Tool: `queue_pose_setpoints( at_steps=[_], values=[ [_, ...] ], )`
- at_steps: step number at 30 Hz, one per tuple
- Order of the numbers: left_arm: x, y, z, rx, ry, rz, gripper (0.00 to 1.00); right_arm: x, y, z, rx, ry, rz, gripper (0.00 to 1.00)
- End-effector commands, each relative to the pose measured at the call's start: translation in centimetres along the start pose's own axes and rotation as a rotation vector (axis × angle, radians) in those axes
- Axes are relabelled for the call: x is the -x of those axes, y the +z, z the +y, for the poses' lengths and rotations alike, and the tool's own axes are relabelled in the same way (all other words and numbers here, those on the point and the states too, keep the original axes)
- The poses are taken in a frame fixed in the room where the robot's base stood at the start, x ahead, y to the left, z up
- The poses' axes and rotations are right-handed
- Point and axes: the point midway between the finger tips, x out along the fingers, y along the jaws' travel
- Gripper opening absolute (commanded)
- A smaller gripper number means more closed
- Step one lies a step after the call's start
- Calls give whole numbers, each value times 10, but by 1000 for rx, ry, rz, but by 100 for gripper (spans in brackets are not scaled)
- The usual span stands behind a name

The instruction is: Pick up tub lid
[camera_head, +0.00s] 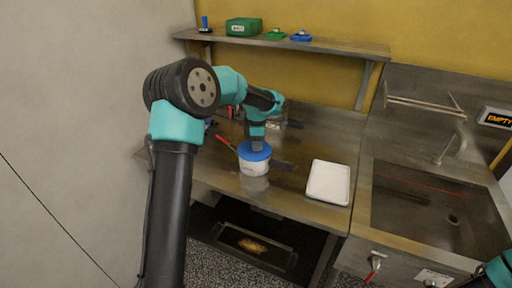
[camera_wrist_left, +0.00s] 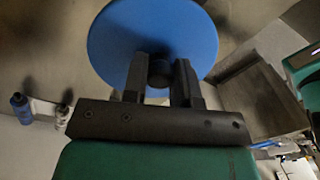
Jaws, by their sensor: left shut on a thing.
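The blue tub lid (camera_head: 254,151) shows on top of the white tub (camera_head: 254,168) on the steel table in the head view. I cannot tell whether the lid is resting on the tub or slightly above it. In the left wrist view the lid (camera_wrist_left: 120,42) is a round blue disc with a dark knob (camera_wrist_left: 160,72) in its middle. My left gripper (camera_head: 257,146) is above the lid, and its two fingers (camera_wrist_left: 161,78) are shut on the knob. Part of my right arm shows at the lower right corner of the head view; its gripper is out of view.
A white tray (camera_head: 328,182) lies right of the tub on the table (camera_head: 215,172). A red-handled tool (camera_head: 226,143) lies behind the tub. A shelf (camera_head: 330,46) above holds a green box (camera_head: 243,27) and small items. A sink (camera_head: 440,212) is at the right.

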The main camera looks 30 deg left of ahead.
Motion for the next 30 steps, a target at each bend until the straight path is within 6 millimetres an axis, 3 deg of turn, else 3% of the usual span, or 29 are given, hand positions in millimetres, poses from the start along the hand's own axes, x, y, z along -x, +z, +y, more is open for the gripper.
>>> queue_pose_setpoints(
  at_steps=[14,23,30],
  values=[
    [37,0,-3,0,3,-1,3,0,0,0,0,0,0,55],
    [37,0,-40,-1,0,1,3,0,0,0,0,0,0,55],
    [39,1,-94,-3,1,1,3,0,0,0,0,0,0,55]
  ],
)
